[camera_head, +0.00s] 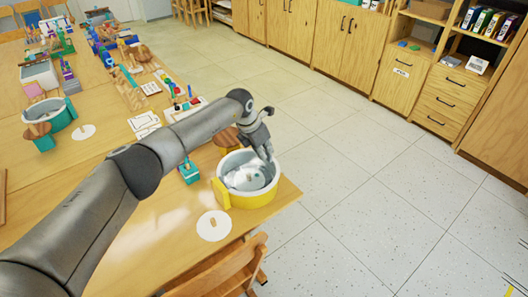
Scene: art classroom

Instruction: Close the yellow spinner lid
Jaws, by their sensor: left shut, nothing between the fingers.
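The yellow spinner (258,199) stands near the right corner of the wooden table. It is a round yellow tub with a white rim and a pale, partly clear inside. A yellow flap (221,193) sticks up at its left side. I cannot tell whether the clear cover over the tub is raised or down. My left gripper (266,155) reaches over the far right part of the rim, fingers pointing down. Its fingers are shut and hold nothing. Whether they touch the spinner is unclear. My right gripper is not in view.
A white disc (213,226) lies in front of the spinner. A small teal pot (188,173) stands to its left. A teal spinner (58,116) is at the far left, with several art supplies along the table. A chair (225,272) is at the near edge.

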